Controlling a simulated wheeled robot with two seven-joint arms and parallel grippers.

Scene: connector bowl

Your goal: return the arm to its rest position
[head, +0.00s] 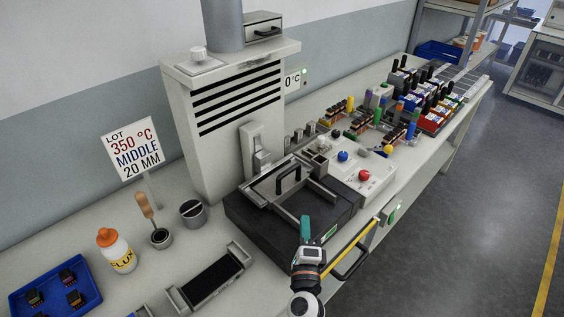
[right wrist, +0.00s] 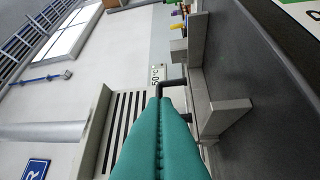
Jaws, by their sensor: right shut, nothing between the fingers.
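My right gripper (head: 305,230) has teal fingers and comes up from the bottom of the head view. It is in front of the dark solder bath unit (head: 258,232). In the right wrist view its teal fingers (right wrist: 161,103) lie together, shut with nothing between them. The black handle (head: 289,177) of the frame on the bath stands beyond the gripper. I cannot tell from the head view how close the fingers are to the unit's front edge. My left gripper does not show.
A yellow bar (head: 362,246) and a black front handle (head: 352,264) are close right of my arm. A control box (head: 364,176) with buttons stands behind. A flux bottle (head: 116,250), a blue tray (head: 48,287) and a lot sign (head: 134,148) are left. Open floor lies right.

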